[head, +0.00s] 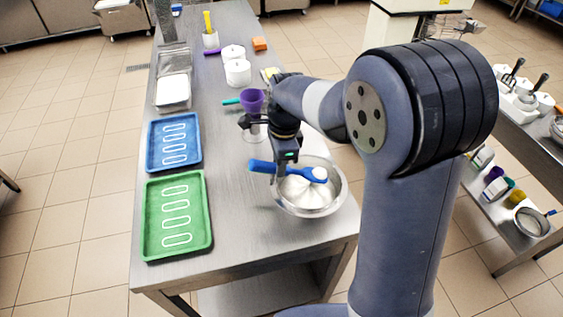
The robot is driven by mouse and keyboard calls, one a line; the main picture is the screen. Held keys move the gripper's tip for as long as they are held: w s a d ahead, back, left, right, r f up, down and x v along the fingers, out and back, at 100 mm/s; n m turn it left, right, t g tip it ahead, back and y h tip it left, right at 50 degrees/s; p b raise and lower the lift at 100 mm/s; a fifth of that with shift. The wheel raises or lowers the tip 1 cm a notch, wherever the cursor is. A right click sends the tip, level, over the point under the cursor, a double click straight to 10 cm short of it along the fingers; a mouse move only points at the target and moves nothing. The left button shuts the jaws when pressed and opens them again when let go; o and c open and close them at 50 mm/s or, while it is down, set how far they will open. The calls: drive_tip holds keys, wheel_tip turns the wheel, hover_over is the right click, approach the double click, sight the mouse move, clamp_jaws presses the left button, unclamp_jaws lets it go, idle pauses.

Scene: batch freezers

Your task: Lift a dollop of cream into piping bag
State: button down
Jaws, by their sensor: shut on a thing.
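My gripper (278,168) is shut on a blue spoon (262,166), which lies roughly level above a metal bowl (336,205). A white dollop of cream (320,173) sits at the right end of the spoon. White cream (306,193) fills the bottom of the bowl and rises to a peak. A purple cone-shaped thing (252,100), perhaps the piping bag, stands farther back behind my gripper. Its lower part and support are partly hidden by my arm.
A blue tray (151,148) and a green tray (150,220) with white outlines lie at left. Bare tabletop (222,190) lies between trays and bowl.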

sight(263, 164)
drive_tip(key=shift+s+a+r+p, duration=0.1)
drive_tip(key=shift+a+r+p, duration=0.05)
drive_tip(key=shift+r+p, duration=0.35)
drive_tip(key=shift+a+r+p, duration=0.1)
drive_tip(key=shift+r+p, duration=0.15)
drive_tip(key=shift+r, duration=0.35)
drive_tip(key=shift+s+a+f+h, duration=0.1)
drive_tip(key=shift+a+f+h, duration=0.05)
drive_tip(key=shift+a+h, duration=0.3)
drive_tip(key=shift+s+a+f+h, duration=0.1)
drive_tip(key=shift+a+h, duration=0.25)
drive_tip(key=shift+a, duration=0.2)
drive_tip(key=shift+s+a+t+h, duration=0.25)
drive_tip(key=shift+a+t+h, duration=0.25)
drive_tip(key=shift+a+h, duration=0.5)
drive_tip(key=shift+d, duration=0.15)
drive_tip(key=shift+s+f, duration=0.1)
